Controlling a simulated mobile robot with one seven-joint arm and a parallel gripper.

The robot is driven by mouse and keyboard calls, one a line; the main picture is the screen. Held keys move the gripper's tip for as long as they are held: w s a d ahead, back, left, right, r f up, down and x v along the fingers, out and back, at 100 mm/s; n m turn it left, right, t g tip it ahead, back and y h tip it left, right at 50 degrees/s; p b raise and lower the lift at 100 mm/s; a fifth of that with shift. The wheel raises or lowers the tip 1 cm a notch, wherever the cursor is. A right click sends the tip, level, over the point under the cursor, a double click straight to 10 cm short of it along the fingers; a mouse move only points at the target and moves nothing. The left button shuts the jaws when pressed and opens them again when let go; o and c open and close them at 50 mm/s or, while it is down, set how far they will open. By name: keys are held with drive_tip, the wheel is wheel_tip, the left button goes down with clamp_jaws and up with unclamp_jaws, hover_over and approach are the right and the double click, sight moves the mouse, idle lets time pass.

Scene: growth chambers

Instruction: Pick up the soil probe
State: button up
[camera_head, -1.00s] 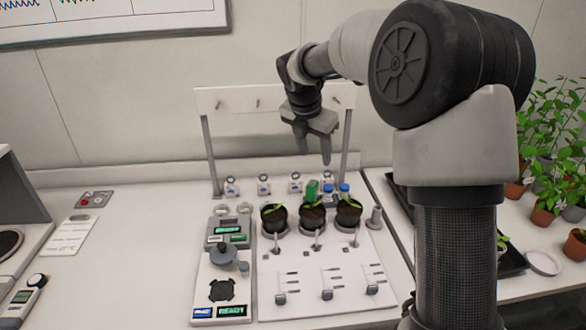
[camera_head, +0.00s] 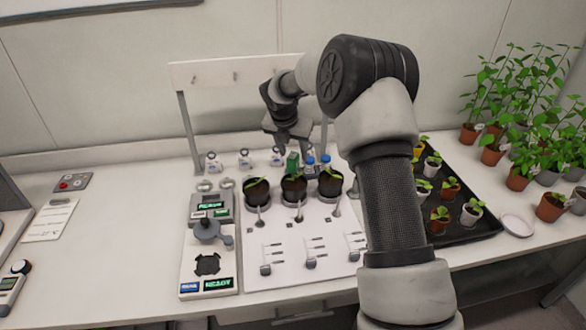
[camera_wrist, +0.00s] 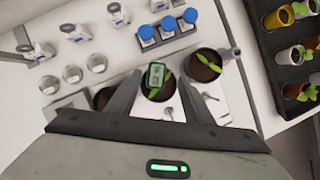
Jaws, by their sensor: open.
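The soil probe appears to be the small green upright piece (camera_head: 292,163) at the middle dark pot (camera_head: 293,189). In the wrist view its green top (camera_wrist: 156,76) shows a pale face, with a leaf beside it. My gripper (camera_head: 291,146) is open and points down just above the middle pot. In the wrist view its two fingers lie on either side of the green piece, with gaps visible on both sides. The gripper (camera_wrist: 158,82) holds nothing. I cannot tell the exact height between fingertips and probe. The probe's lower end is hidden.
Dark potted seedlings stand left (camera_head: 256,190) and right (camera_head: 330,183) of the middle pot. Blue-capped bottles (camera_head: 325,163) stand close behind. A white rack (camera_head: 222,73) rises at the back. A device with green displays (camera_head: 208,258) is at left, a black plant tray (camera_head: 484,222) at right.

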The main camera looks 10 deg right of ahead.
sight(292, 156)
drive_tip(key=x, duration=0.5)
drive_tip(key=shift+a+f+p, duration=0.15)
drive_tip(key=shift+a+p, duration=0.15)
drive_tip(key=shift+p, duration=0.05)
drive_tip(key=shift+c, duration=0.2)
clamp_jaws()
